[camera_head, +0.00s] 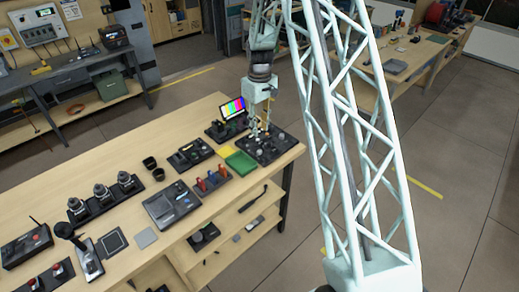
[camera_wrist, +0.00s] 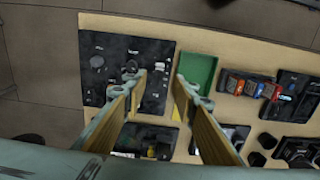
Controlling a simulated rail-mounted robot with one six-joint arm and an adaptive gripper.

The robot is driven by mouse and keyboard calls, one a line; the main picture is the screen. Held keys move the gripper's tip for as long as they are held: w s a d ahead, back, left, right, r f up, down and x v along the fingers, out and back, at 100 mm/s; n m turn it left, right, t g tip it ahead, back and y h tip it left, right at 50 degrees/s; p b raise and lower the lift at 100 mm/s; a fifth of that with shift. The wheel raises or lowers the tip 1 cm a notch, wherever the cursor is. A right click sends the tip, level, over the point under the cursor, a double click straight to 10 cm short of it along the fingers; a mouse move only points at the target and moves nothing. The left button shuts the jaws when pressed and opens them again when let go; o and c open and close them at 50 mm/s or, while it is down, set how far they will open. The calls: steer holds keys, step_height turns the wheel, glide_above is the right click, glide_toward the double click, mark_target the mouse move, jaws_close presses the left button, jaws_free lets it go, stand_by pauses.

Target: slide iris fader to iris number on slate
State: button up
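My gripper (camera_head: 258,128) is over the black control panel (camera_head: 262,147) at the right end of the wooden bench. In the wrist view its two fingers (camera_wrist: 160,82) are apart with nothing between them, so it is open. The panel (camera_wrist: 112,62) lies mostly left of the fingers there, with several small knobs and a row of markings on its right side. I cannot tell which control is the iris fader. I cannot make out a slate or a readable number; a colour-bar screen (camera_head: 234,107) stands behind the panel.
A green tray (camera_wrist: 197,72) and red and blue switches (camera_wrist: 247,86) lie to the right of the panel in the wrist view. A black console (camera_head: 172,205), camera-like units (camera_head: 102,193) and a joystick box (camera_head: 92,257) stand along the bench. The bench edge (camera_head: 290,157) is close to the panel.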

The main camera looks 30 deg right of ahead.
mark_target(259, 151)
steer(key=shift+f+p, duration=0.85)
steer(key=shift+f, duration=5.55)
jaws_close()
